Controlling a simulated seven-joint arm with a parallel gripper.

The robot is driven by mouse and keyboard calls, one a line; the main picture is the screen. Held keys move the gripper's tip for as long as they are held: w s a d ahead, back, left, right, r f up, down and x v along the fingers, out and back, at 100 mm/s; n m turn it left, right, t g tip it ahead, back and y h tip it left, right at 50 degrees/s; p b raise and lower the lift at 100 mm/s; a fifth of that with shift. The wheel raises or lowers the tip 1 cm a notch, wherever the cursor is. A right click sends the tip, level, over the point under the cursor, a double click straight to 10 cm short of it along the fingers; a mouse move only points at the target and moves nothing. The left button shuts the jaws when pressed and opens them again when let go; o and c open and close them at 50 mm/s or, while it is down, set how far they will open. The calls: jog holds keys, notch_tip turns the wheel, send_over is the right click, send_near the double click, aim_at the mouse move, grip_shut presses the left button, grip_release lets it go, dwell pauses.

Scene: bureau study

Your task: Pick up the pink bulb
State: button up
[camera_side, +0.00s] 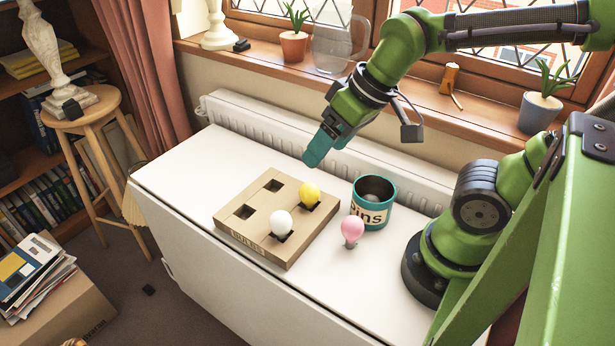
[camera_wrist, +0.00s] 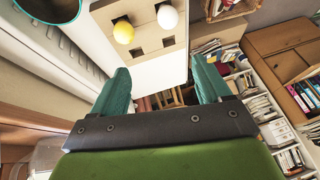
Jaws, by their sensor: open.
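The pink bulb (camera_side: 351,230) stands on the white table top, just in front of the teal tin and right of the cardboard holder. It does not show in the wrist view. My gripper (camera_side: 316,156) is above the back of the table, up and to the left of the bulb, well apart from it. In the wrist view the two teal fingers (camera_wrist: 162,92) are spread with nothing between them.
The cardboard holder (camera_side: 240,235) has a white bulb (camera_side: 281,222) and a yellow bulb (camera_side: 309,193) in two holes; two holes are empty. The teal tin (camera_side: 371,215) holds something greyish. The white table (camera_side: 185,180) is clear at left and front. A radiator (camera_side: 250,125) runs behind.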

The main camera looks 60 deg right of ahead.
aim_at(350, 219)
jog(key=s+f+n+g+h, duration=0.1)
jog(key=f+n, duration=0.3)
jog(key=n, duration=0.6)
jog(key=s+f+n+g+h, duration=0.2)
jog(key=f+n+g, duration=0.1)
jog(key=n, duration=0.7)
jog(key=s+f+n+g+h, duration=0.1)
jog(key=f+n+g, duration=0.1)
jog(key=f+n, duration=0.4)
jog(key=shift+s+d+n, duration=0.15)
jog(key=shift+d+n, duration=0.05)
jog(key=shift+n, duration=1.05)
jog(key=shift+s+d+n, duration=0.15)
jog(key=shift+d+n, duration=0.05)
jog(key=shift+n, duration=1.05)
jog(key=shift+s+d+f, duration=0.1)
jog(key=shift+d+f, duration=0.1)
jog(key=shift+f, duration=0.85)
jog(key=shift+w+d+f, duration=0.1)
jog(key=shift+d+f, duration=0.05)
jog(key=shift+f, duration=0.85)
jog(key=shift+s+d+f, duration=0.1)
jog(key=shift+d+f, duration=0.1)
jog(key=shift+f, duration=0.85)
jog(key=c, duration=1.1)
